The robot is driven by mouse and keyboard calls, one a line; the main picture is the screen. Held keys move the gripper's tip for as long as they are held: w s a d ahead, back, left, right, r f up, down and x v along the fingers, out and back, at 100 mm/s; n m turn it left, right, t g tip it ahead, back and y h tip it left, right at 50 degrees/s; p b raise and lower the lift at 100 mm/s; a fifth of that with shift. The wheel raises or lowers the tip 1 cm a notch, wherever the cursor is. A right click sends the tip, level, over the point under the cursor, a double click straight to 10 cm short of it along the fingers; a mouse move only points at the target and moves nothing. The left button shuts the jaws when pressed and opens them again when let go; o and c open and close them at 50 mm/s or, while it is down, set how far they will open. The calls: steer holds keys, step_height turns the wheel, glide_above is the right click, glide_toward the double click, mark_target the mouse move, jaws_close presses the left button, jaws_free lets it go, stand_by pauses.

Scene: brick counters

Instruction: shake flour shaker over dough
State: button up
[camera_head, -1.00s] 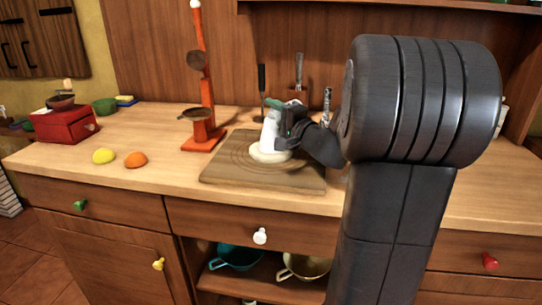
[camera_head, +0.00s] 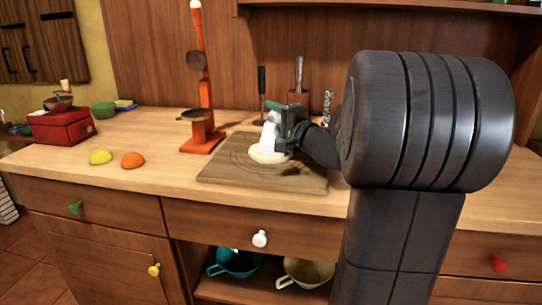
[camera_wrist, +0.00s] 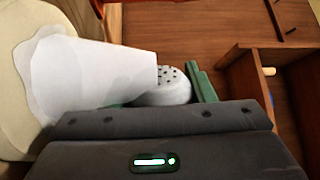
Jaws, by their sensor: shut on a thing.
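The pale round dough (camera_head: 268,155) lies on a wooden board (camera_head: 222,175) on the counter; in the wrist view the dough (camera_wrist: 22,112) fills the left side. My gripper (camera_head: 288,124) is above the dough, shut on the flour shaker. The shaker's whitish perforated cap (camera_wrist: 172,86) shows between the green finger pads in the wrist view; its body is mostly hidden. A white cone (camera_head: 268,133), apparently falling flour, spreads from the cap to the dough. It also shows in the wrist view (camera_wrist: 90,75).
An orange stand (camera_head: 203,120) with small pans is left of the board. A yellow piece (camera_head: 100,156) and an orange piece (camera_head: 132,160) lie farther left, with a red box (camera_head: 62,127) behind. Upright tools (camera_head: 299,75) stand behind the board. The front-left counter is clear.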

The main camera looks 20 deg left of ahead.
step_height(320, 180, up, 3)
steer(key=shift+f+p, duration=0.1)
steer(key=shift+p, duration=0.55)
step_height(320, 180, down, 3)
steer(key=b, duration=0.4)
steer(key=shift+f, duration=0.2)
step_height(320, 180, up, 4)
steer(key=shift+f+p, duration=0.2)
steer(key=shift+p, duration=0.8)
step_height(320, 180, down, 4)
steer(key=b, duration=0.4)
steer(key=shift+r, duration=0.2)
step_height(320, 180, up, 4)
steer(key=shift+f+p, duration=0.2)
steer(key=shift+p, duration=0.9)
step_height(320, 180, down, 4)
steer(key=b, duration=0.4)
steer(key=shift+r, duration=0.4)
